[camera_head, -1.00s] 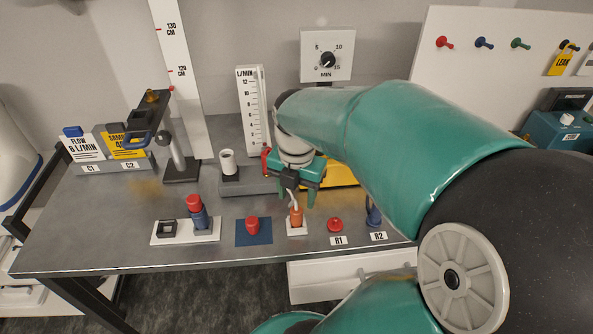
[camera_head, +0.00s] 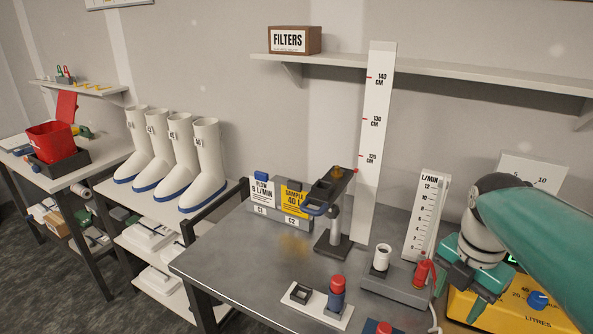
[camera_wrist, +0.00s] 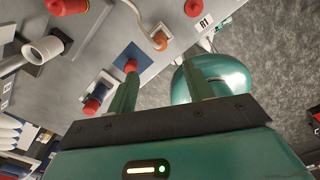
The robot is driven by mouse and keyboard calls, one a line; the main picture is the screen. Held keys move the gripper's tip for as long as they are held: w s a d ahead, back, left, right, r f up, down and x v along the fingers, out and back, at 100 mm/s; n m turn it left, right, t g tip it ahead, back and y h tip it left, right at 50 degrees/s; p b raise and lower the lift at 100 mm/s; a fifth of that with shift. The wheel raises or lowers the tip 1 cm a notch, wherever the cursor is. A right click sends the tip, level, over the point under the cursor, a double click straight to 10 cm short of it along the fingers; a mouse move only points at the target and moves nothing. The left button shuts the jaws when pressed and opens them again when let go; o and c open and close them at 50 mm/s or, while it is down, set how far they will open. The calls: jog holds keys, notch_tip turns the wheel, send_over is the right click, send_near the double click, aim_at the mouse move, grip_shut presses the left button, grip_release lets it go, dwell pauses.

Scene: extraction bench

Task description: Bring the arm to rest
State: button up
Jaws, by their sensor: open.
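My gripper (camera_head: 462,298) is teal with two fingers, at the lower right of the head view, in front of the yellow litre meter (camera_head: 515,318). Its fingers are apart with nothing between them. In the wrist view my gripper (camera_wrist: 160,80) also shows empty, fingers pointing towards the grey bench (camera_wrist: 105,55). A red knob on a blue square (camera_wrist: 123,52) shows beyond the left finger. An orange plug with a white cable (camera_wrist: 160,40) sits beyond the gap, apart from the fingers. My arm spans the right edge of the head view.
On the bench stand a tall height scale (camera_head: 375,150), a flow gauge (camera_head: 427,215), a white cup (camera_head: 381,258), a clamp stand (camera_head: 334,230) and a sign holder (camera_head: 278,222). A shelf (camera_head: 430,72) hangs above. White boots (camera_head: 207,165) stand left. The bench's left front is clear.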

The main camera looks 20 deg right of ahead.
jog(key=w+a+m+t, duration=0.2)
jog(key=w+a+m, duration=0.1)
jog(key=a+m, duration=0.7)
jog(key=w+a+m+t, duration=0.3)
jog(key=a+m, duration=0.7)
jog(key=a, duration=0.4)
jog(key=shift+w+a+r+t, duration=0.25)
jog(key=shift+a+t, duration=0.05)
jog(key=shift+a, duration=0.1)
